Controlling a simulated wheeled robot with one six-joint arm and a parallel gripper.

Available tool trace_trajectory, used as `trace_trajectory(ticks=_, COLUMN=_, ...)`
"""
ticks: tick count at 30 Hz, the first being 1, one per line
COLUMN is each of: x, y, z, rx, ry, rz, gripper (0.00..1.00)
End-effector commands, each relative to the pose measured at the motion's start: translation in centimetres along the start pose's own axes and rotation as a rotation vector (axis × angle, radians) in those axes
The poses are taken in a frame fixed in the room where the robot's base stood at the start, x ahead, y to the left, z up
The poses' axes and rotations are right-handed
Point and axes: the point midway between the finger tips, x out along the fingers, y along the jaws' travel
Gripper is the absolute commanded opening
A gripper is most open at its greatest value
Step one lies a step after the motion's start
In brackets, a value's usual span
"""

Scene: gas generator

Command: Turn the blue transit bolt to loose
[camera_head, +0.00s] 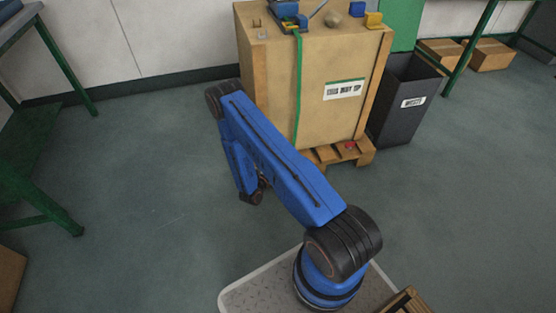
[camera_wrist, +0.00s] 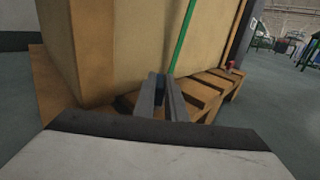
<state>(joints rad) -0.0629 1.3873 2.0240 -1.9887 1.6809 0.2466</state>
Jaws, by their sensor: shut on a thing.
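In the wrist view my gripper (camera_wrist: 160,84) reaches toward the foot of the crate, at the pallet. Its two grey fingers are shut on a small dark blue piece, the blue transit bolt (camera_wrist: 161,80), which shows only as a sliver between the fingertips. I cannot tell the bolt's turn angle, and no marking on it is readable. In the head view the bolt and my fingertips are hidden, with my blue arm in front of the crate's lower left. A red bolt (camera_wrist: 231,66) sits farther right on the pallet; it also shows in the head view (camera_head: 349,146).
The tall crate (camera_head: 270,75) stands on a wooden pallet (camera_wrist: 215,87), with a green strap (camera_head: 298,95) down its front. A dark waste bin (camera_head: 400,100) stands close at its right. Green table legs are at left. The floor left of the crate is clear.

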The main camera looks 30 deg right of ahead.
Motion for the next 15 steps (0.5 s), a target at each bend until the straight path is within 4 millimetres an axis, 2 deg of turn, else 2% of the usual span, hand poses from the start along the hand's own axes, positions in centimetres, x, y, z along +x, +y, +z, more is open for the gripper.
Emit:
trace_trajectory(ticks=6, x=0.04, y=-0.67, z=-0.07, rx=-0.003, ry=0.002, rz=0.182, gripper=0.0)
trace_trajectory(ticks=15, x=0.18, y=-0.93, z=-0.03, rx=-0.002, ry=0.001, rz=0.361, gripper=0.0)
